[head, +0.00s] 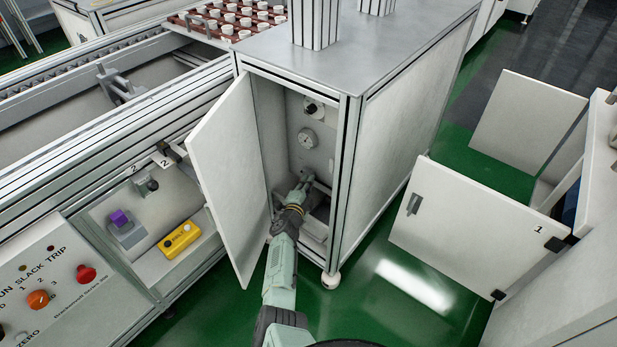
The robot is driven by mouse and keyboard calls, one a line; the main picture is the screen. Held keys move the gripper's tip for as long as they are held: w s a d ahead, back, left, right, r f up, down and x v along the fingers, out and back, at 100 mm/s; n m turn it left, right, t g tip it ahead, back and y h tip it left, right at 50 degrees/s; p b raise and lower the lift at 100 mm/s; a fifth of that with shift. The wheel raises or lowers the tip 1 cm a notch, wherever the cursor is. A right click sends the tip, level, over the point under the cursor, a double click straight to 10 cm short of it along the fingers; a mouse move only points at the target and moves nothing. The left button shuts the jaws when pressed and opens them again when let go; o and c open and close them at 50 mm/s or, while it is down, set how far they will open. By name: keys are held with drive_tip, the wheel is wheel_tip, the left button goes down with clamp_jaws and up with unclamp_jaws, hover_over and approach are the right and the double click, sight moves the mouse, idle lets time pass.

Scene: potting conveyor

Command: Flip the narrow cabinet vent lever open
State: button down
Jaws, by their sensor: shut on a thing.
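The narrow cabinet (391,145) stands in the middle of the head view with its white door (228,172) swung open to the left. On the back panel inside are a dark knob (312,107) and a round gauge (306,139). My arm reaches in from below. My gripper (304,184) is inside the cabinet, below the gauge, shut on the vent lever. The fingers and the dim interior hide most of the lever, so its angle cannot be told.
The door edge stands close left of my arm, and the cabinet's right post (342,185) is to its right. A shelf at left holds a yellow box (180,238) and a purple-topped block (121,222). Another open door (465,222) stands at right. Green floor lies between.

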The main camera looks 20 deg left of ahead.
sight(308, 173)
drive_tip(key=n+p, duration=0.1)
drive_tip(key=r+n+g+p, duration=0.1)
drive_tip(key=p, duration=0.1)
drive_tip(key=shift+a+r, duration=0.25)
drive_tip(key=shift+w+a+r+n+g+h+p, duration=0.15)
drive_tip(key=shift+n+g+h+p, duration=0.15)
drive_tip(key=shift+n+p, duration=0.25)
drive_tip(key=shift+a+n+g+h+p, duration=0.2)
drive_tip(key=shift+n+h+p, duration=0.15)
drive_tip(key=shift+n, duration=0.3)
drive_tip(key=shift+w+a+n+g+h, duration=0.1)
drive_tip(key=shift+a+n+g+h, duration=0.1)
drive_tip(key=shift+n+h, duration=0.3)
drive_tip(key=shift+w+a+n+g+h, duration=0.1)
drive_tip(key=shift+a+n+g+h, duration=0.1)
drive_tip(key=shift+n, duration=0.5)
drive_tip(key=shift+a+r+n+g+h+b, duration=0.15)
drive_tip(key=shift+n+g+h+b, duration=0.15)
drive_tip(key=shift+n+b, duration=0.25)
drive_tip(key=shift+r+n, duration=0.1)
drive_tip(key=shift+n, duration=0.15)
drive_tip(key=c, duration=1.6)
unclamp_jaws()
